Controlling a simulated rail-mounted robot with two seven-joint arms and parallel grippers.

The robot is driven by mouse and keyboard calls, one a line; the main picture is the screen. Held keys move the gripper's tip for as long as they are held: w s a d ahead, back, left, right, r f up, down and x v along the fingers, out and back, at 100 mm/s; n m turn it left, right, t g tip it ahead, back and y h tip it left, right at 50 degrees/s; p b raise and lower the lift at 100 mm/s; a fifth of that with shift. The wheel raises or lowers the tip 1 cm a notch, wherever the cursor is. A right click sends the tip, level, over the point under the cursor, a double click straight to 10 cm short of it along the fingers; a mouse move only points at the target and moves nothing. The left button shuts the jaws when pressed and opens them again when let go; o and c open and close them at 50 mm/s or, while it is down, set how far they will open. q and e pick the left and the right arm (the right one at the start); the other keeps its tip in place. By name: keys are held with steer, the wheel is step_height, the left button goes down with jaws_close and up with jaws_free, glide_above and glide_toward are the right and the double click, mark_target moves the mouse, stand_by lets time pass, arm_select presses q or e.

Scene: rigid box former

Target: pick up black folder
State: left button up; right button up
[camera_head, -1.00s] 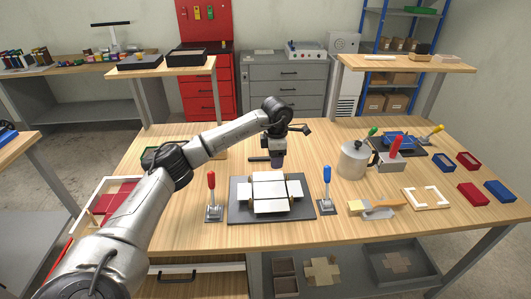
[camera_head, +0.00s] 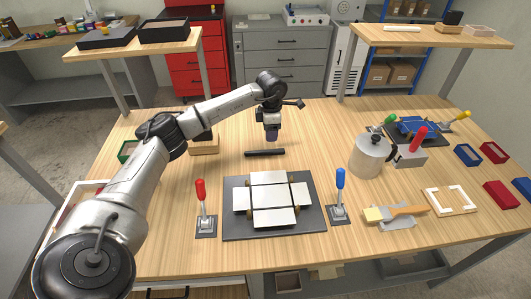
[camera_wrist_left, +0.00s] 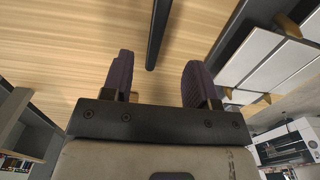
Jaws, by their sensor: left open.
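The black folder (camera_head: 264,153) is a slim dark bar lying flat on the wooden table, behind the grey plate with white panels. My left gripper (camera_head: 271,138) points down just behind and above it in the head view. In the left wrist view the folder (camera_wrist_left: 158,35) lies lengthwise in line with the gap between the two open fingers (camera_wrist_left: 159,80). Nothing is held between them. The exact height of the fingertips over the folder is hard to tell. My right gripper is not in view.
The grey plate (camera_head: 232,226) carries white panels, with a red-handled clamp (camera_head: 201,195) and a blue-handled clamp (camera_head: 340,185) on either side. A metal pot (camera_head: 367,157) stands to the right. A wooden block (camera_head: 204,147) sits left of the folder. Table around the folder is clear.

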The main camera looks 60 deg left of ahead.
mark_target(270, 151)
arm_select(q)
step_height(270, 151, down, 3)
steer(key=shift+r, duration=0.15)
steer(key=shift+f+b, duration=0.45)
steer(key=shift+f, duration=0.55)
step_height(270, 151, down, 4)
steer(key=shift+f+b, duration=0.15)
steer(key=shift+b, duration=0.5)
steer(key=shift+a, duration=0.1)
jaws_close()
